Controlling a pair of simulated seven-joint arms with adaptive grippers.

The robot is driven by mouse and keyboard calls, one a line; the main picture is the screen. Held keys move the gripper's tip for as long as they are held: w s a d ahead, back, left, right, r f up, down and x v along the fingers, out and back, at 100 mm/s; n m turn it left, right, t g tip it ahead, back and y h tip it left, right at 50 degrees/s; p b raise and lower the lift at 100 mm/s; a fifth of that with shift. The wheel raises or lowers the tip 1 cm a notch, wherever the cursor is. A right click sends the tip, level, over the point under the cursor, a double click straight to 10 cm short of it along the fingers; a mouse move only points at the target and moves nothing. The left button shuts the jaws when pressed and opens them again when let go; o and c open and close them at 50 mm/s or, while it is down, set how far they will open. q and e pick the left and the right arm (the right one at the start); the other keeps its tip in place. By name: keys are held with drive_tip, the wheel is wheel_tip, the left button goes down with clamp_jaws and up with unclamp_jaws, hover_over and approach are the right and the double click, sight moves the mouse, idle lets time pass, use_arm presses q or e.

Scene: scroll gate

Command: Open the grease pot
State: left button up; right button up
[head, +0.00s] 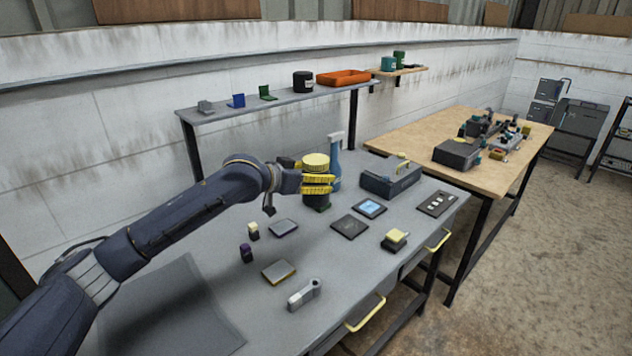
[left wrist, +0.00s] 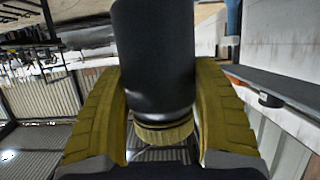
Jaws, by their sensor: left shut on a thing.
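The grease pot (head: 316,162) stands upright on the grey workbench, a dark cylinder with a yellow lid on top. My left gripper (head: 318,184) comes in from the left with its yellow fingers around the pot's body, below the lid. In the left wrist view the dark pot body (left wrist: 153,55) fills the middle between the two yellow fingers (left wrist: 160,105), and its yellow lid (left wrist: 164,134) is on. The left gripper is shut on the pot. My right gripper is not in view.
A blue spray bottle (head: 335,165) stands close behind the pot. A dark grey box (head: 390,181) is to its right. Small blocks, flat plates and a grey handheld tool (head: 304,294) lie in front. A shelf (head: 270,102) runs behind.

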use_arm(q)
drive_tip(key=o, duration=0.8)
drive_tip(key=c, duration=0.9)
drive_tip(key=shift+f, duration=0.1)
drive_tip(key=shift+a+f+n, duration=0.3)
drive_tip(key=shift+a+f, duration=0.4)
drive_tip(key=shift+f, duration=0.2)
drive_tip(key=s+a+r+n+t+y, duration=0.4)
drive_tip(key=s+a+r+n+y, duration=0.3)
drive_tip(key=a+r, duration=0.4)
drive_tip(key=shift+s+a+f+n+y, duration=0.3)
drive_tip(key=shift+s+a+f+y, duration=0.25)
drive_tip(key=shift+s+a+f, duration=0.65)
drive_tip(key=shift+s+a+f+n+y, duration=0.3)
drive_tip(key=shift+s+a+f+y, duration=0.2)
drive_tip(key=shift+s+a+f, duration=0.65)
drive_tip(key=shift+s+a+f+n+y, duration=0.3)
drive_tip(key=shift+s+a+f+y, duration=0.25)
drive_tip(key=shift+s+a, duration=0.7)
